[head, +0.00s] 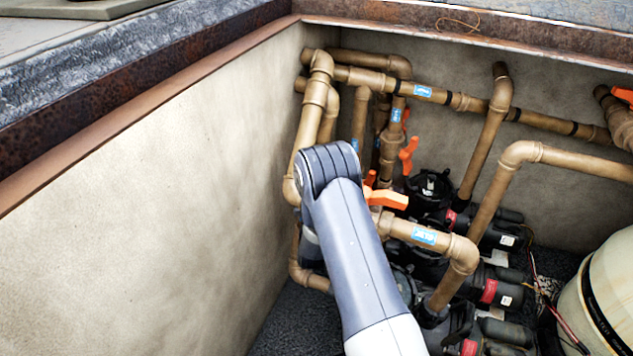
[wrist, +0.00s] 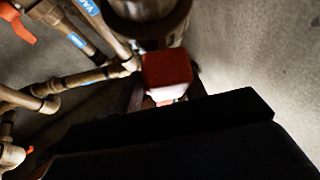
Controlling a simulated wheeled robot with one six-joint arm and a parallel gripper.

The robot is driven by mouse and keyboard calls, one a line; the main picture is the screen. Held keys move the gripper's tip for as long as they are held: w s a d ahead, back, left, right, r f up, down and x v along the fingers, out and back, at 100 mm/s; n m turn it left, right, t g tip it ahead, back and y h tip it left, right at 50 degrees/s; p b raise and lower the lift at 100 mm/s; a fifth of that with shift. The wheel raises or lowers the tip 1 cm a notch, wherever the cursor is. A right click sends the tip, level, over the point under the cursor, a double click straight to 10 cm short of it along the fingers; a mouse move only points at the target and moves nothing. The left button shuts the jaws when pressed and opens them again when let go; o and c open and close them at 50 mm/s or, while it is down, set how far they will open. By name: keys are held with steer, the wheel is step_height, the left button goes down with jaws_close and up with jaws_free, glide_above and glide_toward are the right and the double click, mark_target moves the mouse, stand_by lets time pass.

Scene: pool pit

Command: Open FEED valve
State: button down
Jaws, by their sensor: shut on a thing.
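In the wrist view, the dark jaws of my gripper (wrist: 165,108) fill the lower part. A red-orange valve handle (wrist: 167,68) stands at their edge, in front of a thick tan pipe, and its lower part runs behind the black jaw edge. My gripper is shut on this handle. In the head view, my arm hides the gripper. An orange handle (head: 386,198) shows just right of my arm, above a tan pipe with a blue label (head: 424,236). The label text is too small to read, so I cannot tell which valve is FEED.
More orange handles (head: 408,154) sit on the upright pipes behind. Black pumps (head: 430,186) stand on the pit floor. A cream tank (head: 605,290) is at the right. The pit wall (head: 150,190) rises close on the left. Pipes crowd the space around my arm.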

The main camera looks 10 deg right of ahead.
steer(key=c, duration=2.2)
jaws_free()
steer(key=shift+d+n+t+y+b, duration=0.15)
steer(key=shift+n+t+y+b, duration=0.15)
steer(key=shift+n+y+b, duration=0.85)
steer(key=c, duration=2.2)
jaws_free()
steer(key=shift+f+n+p, duration=0.1)
steer(key=shift+n+p, duration=0.3)
steer(key=shift+n, duration=0.15)
steer(key=c, duration=0.9)
jaws_free()
steer(key=shift+o, duration=0.2)
steer(key=p+v, duration=0.1)
steer(key=v, duration=1)
steer(key=shift+p, duration=0.4)
steer(key=shift+d, duration=0.15)
steer(key=x, duration=0.5)
steer(key=b+x, duration=0.1)
steer(key=x, duration=0.5)
steer(key=shift+w+a+r, duration=0.1)
steer(key=shift+a+r, duration=0.1)
steer(key=shift+a+m+h, duration=0.1)
steer(key=shift+m+h, duration=0.35)
steer(key=shift+m, duration=0.25)
steer(key=shift+m+g+h+p, duration=0.4)
steer(key=shift+m+h+p, duration=0.3)
steer(key=shift+m, duration=0.2)
